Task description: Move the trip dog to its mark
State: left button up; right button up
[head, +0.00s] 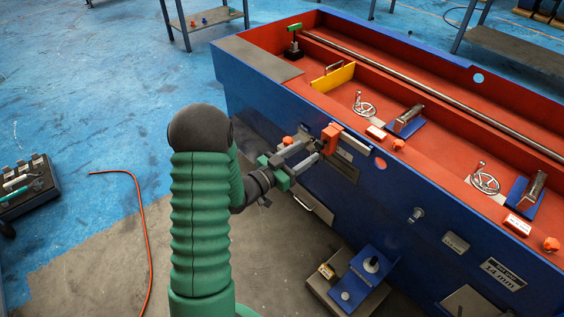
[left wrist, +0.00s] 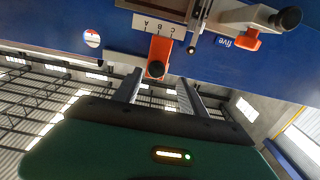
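The trip dog appears to be the orange block with a dark round knob (left wrist: 160,50) on the front of the blue machine; it also shows in the head view (head: 331,133). A white plate lettered A, B, C (left wrist: 152,24) lies against it. I cannot tell which letter is its mark. My left gripper (head: 315,150) is open in front of the machine's side. In the left wrist view its two fingers (left wrist: 159,84) stand apart on either side of the orange block's lower end, with gaps on both sides. My right gripper is not in view.
The long blue machine (head: 260,110) with a red tray fills the right. Next to the lettered plate, a grey bracket (left wrist: 240,20) carries an orange piece and black knob. A blue fixture (head: 368,268) stands below. An orange hose (head: 140,210) lies on the floor, left.

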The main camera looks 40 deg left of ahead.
pick_arm(q)
jog(key=s+a+p, duration=0.1)
jog(key=s+p, duration=0.1)
jog(key=s, duration=0.8)
jog(key=shift+s, duration=0.35)
